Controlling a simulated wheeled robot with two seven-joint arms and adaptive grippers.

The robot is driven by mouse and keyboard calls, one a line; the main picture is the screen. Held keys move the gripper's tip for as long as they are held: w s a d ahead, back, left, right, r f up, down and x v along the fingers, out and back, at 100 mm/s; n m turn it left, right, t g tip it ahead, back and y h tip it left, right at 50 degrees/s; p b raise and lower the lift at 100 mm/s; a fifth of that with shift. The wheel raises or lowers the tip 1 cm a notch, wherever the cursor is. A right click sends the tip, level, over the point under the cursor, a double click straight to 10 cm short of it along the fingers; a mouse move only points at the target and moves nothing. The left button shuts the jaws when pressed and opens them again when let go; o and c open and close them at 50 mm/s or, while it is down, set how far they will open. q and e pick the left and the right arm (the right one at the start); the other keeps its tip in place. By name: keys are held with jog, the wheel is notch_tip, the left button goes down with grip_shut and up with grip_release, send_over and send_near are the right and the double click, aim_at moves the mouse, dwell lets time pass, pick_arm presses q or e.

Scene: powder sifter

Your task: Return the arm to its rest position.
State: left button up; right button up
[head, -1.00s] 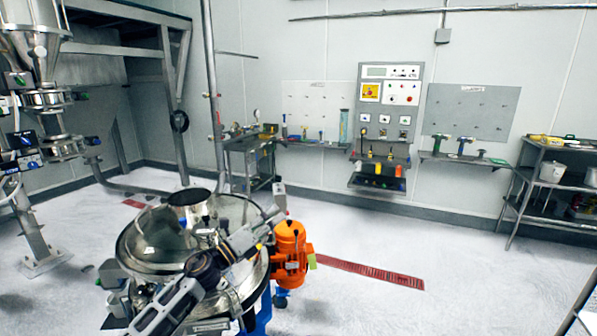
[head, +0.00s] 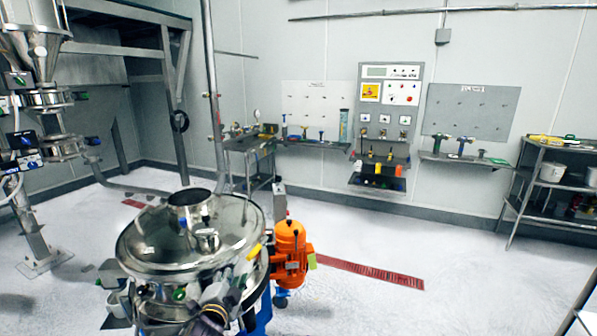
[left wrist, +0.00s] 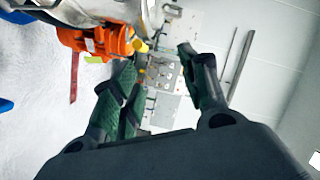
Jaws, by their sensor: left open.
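My left arm (head: 212,312) shows at the bottom of the head view, a dark piece in front of the steel sifter (head: 190,235). The sifter has a round domed lid and a short open spout on top. In the left wrist view my left gripper (left wrist: 157,60) is open, its green-padded fingers spread with nothing held between them. The sifter's steel edge and the orange motor (left wrist: 95,42) lie beyond the fingers at the upper left. I cannot make out the fingertips in the head view. My right gripper is not in view.
The orange motor (head: 290,250) stands at the sifter's right side. A red floor grate (head: 370,271) lies to its right. A steel shelf rack (head: 545,180) stands at the right wall. A tall steel frame (head: 170,85) is at the left. White floor at the right is clear.

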pick_arm(q)
jog(key=s+a+f+n+g, duration=0.1)
jog(key=s+f+n+g, duration=0.4)
jog(key=s, duration=0.5)
jog(key=s+a+f+n+g, duration=0.2)
jog(key=s+f+g, duration=0.3)
jog(key=s, duration=0.5)
jog(key=s+a+f+n+g, duration=0.1)
jog(key=s+f+n+g, duration=0.25)
jog(key=s+f, duration=0.5)
jog(key=s+f+b, duration=0.1)
jog(key=s+f, duration=0.1)
jog(key=f, duration=1.5)
jog(key=s+f, duration=0.3)
jog(key=f, duration=1.3)
jog(key=s+a+f+g, duration=0.1)
jog(key=s+a+f, duration=0.1)
jog(key=s+f, duration=0.8)
jog(key=s+a+f+g, duration=0.1)
jog(key=s+a+f, duration=0.1)
jog(key=s+f, duration=0.8)
jog(key=shift+s+y+b, duration=0.4)
jog(key=shift+s, duration=0.5)
